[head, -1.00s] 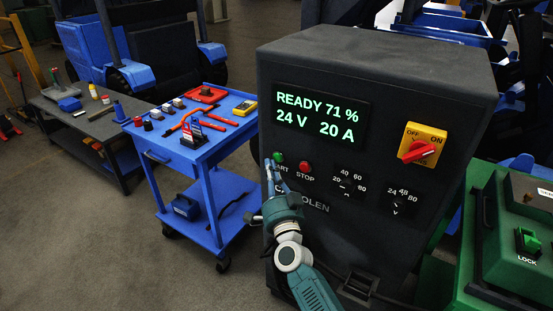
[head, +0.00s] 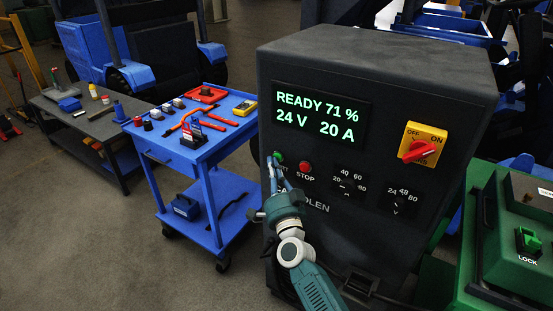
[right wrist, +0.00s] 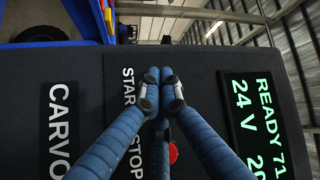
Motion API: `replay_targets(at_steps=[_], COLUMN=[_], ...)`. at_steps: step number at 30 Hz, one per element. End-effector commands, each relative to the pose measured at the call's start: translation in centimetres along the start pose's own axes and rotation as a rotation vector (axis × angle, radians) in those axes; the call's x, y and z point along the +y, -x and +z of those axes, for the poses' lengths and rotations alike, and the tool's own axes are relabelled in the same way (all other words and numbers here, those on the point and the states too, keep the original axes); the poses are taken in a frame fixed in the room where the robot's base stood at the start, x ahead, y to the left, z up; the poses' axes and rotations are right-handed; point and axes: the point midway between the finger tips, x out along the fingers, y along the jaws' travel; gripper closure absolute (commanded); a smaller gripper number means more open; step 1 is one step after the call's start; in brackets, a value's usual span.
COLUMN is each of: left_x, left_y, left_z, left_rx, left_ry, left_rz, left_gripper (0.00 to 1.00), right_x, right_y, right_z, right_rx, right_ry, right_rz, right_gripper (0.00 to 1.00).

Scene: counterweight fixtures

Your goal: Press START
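The dark charger cabinet (head: 400,100) has a lit display (head: 318,116) reading READY 71 %, 24 V, 20 A. The green START button (head: 279,156) sits below the display, left of the red STOP button (head: 305,168). My right gripper (head: 273,164) is at the panel just below the START button, partly covering its label. My left gripper is not in view.
A red rotary switch (head: 419,151) on a yellow plate points to ON. Two dials are beside STOP. A blue tool cart (head: 215,200) stands to the left, with floor between. A green machine with a LOCK switch (head: 529,241) is at the right.

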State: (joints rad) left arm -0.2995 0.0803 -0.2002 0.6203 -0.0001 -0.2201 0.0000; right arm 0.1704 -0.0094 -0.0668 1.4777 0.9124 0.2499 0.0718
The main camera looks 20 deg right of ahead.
Motion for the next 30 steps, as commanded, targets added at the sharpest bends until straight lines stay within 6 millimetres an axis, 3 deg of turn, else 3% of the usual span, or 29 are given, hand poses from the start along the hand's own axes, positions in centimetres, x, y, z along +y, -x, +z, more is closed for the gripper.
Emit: replay_targets(at_steps=[30], left_x=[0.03], left_y=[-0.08], left_z=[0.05], left_rx=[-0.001], left_ry=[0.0], left_rz=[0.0], left_gripper=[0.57], right_x=[0.25], right_y=[-0.47], right_z=[-0.43], right_rx=[0.002], right_ry=[0.0], right_rz=[0.0], right_gripper=[1.0])
